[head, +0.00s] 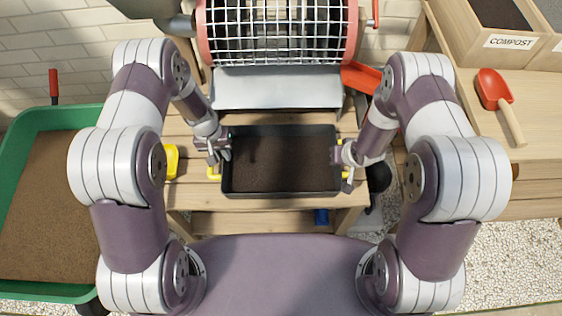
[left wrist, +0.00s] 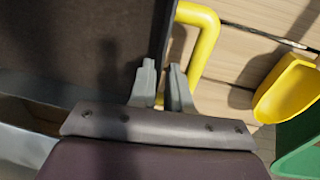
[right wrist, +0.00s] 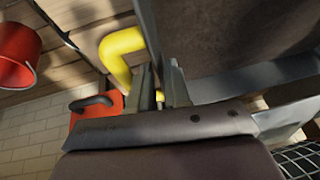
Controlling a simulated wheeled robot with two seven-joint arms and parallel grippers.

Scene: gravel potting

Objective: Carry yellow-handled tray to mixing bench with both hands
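The tray (head: 281,192) is dark, rectangular and filled with brown soil. It is level, at the wooden bench in front of the drum; I cannot tell whether it rests on the bench or hangs just above it. A yellow handle stands at each end.
A wire-mesh drum (head: 280,30) with a grey chute (head: 277,88) stands right behind the tray. A yellow scoop (head: 171,161) lies left on the bench (head: 250,203). A green cart (head: 45,118) is at left. A compost bin (head: 490,30) and red trowel (head: 494,88) are at right.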

